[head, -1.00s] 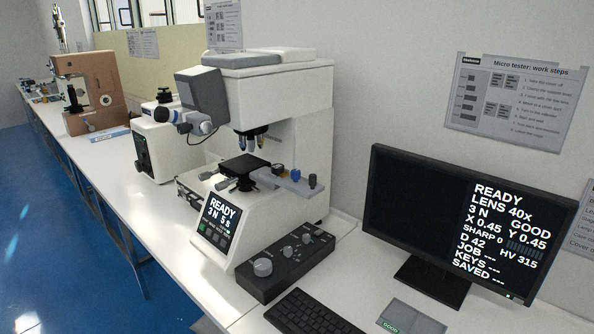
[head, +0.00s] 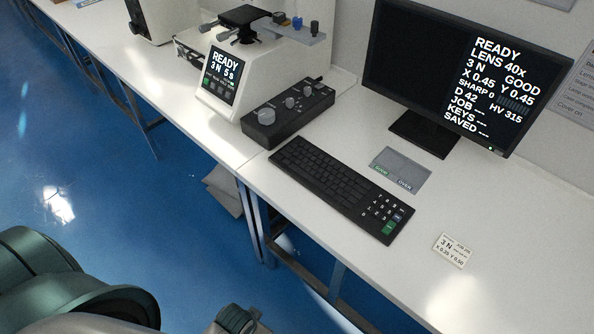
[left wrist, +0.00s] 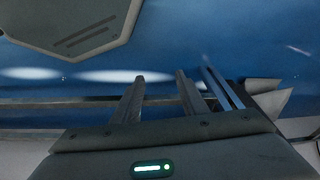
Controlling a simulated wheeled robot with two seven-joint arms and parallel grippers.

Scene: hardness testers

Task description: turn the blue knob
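The blue knob (head: 297,22) stands on a grey bar that juts right from the stage of the white hardness tester (head: 220,98), at the top of the head view. A dark knob (head: 314,27) stands to its right on the same bar, and another dark knob (head: 279,18) to its left. My left gripper (left wrist: 163,75) shows only in the left wrist view, its two fingers apart with nothing between them. Blue floor lies behind the fingers, and the blue knob does not show there. My right gripper is not in view.
A black control box (head: 288,115) with grey knobs stands before the tester. A keyboard (head: 335,182), grey pad (head: 401,170), card (head: 452,250) and monitor (head: 425,135) are on the white bench (head: 300,235). Blue floor (head: 120,215) is open at left.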

